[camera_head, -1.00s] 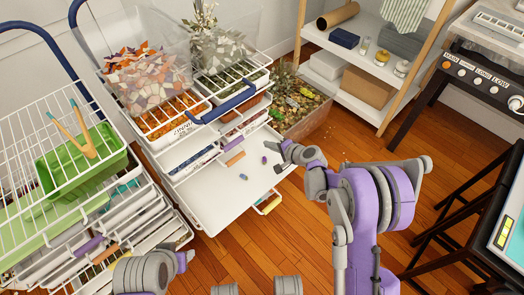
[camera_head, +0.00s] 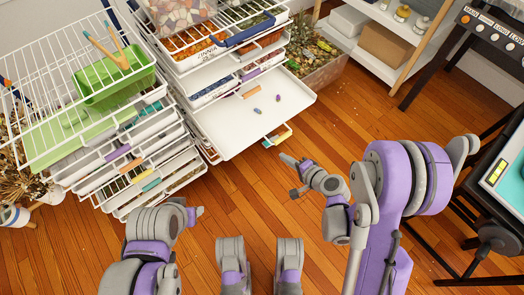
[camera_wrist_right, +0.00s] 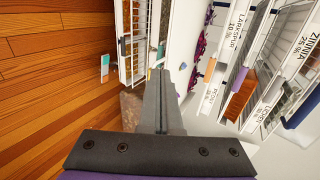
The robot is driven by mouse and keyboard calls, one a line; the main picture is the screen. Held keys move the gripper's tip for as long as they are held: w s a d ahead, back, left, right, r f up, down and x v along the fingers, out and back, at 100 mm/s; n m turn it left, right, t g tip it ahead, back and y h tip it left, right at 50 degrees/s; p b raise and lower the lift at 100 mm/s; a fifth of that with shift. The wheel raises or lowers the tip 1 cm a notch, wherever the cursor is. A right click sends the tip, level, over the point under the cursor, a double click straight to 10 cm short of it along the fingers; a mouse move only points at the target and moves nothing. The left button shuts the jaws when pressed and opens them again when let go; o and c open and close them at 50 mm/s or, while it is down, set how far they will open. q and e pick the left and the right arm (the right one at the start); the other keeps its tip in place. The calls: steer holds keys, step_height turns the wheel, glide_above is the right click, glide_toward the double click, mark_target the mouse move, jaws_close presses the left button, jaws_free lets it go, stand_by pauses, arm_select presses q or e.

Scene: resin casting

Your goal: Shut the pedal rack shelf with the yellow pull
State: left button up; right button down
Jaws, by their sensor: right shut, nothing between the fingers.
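A white wire rack (camera_head: 60,140) with a green bin (camera_head: 112,80) stands left of the shelf. A planter box (camera_head: 315,65) stands behind it on the right. A black-legged table (camera_head: 500,190) is at the right. The wooden floor in front is open.

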arm_select(q)
steer(key=shift+f, duration=0.3)
arm_select(e)
steer(key=a+r+x, duration=0.1)
steer(key=x, duration=1.1)
steer(key=shift+w+a, duration=0.2)
steer(key=shift+w, duration=0.2)
steer(key=shift+w+a, duration=0.1)
